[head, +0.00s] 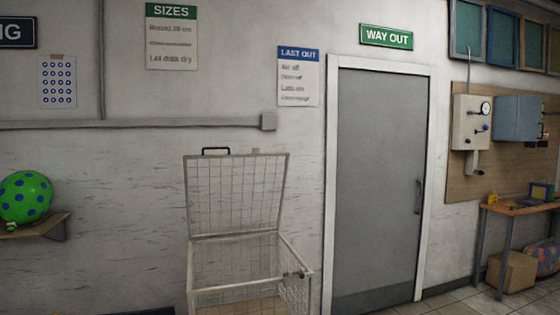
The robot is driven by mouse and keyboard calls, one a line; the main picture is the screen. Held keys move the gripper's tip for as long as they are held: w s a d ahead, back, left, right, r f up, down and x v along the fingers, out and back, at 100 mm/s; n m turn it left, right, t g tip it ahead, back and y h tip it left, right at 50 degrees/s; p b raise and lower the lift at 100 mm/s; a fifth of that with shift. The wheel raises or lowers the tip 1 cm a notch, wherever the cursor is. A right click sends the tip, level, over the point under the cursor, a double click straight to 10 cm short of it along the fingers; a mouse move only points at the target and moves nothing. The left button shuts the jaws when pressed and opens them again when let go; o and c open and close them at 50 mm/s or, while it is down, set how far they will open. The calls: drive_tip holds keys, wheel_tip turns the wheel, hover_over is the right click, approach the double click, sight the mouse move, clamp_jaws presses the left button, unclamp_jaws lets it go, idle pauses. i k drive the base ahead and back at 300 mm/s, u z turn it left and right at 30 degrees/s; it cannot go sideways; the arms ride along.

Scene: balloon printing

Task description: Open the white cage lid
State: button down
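The white wire cage (250,288) stands against the wall at the bottom middle of the head view. Its lid (236,195) is raised, standing nearly upright at the back of the cage and leaning slightly toward the wall. A dark handle (216,150) sits on the lid's top edge. A small dark latch (294,275) shows at the cage's right side rim. The inside looks empty apart from a brown floor panel. The cage's lower part is cut off by the frame. My gripper is not in view.
A grey closed door (376,185) stands right of the cage. A wooden shelf (45,228) with a green blue-dotted balloon (25,197) juts out at left. At right, a workbench (518,208) has a cardboard box (512,271) beneath. Tiled floor before the door is free.

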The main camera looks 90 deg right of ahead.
sight(256, 153)
drive_tip(key=u, duration=0.1)
drive_tip(key=k, duration=0.75)
drive_tip(key=z, duration=2.05)
drive_tip(key=i, duration=0.9)
drive_tip(key=z, duration=0.15)
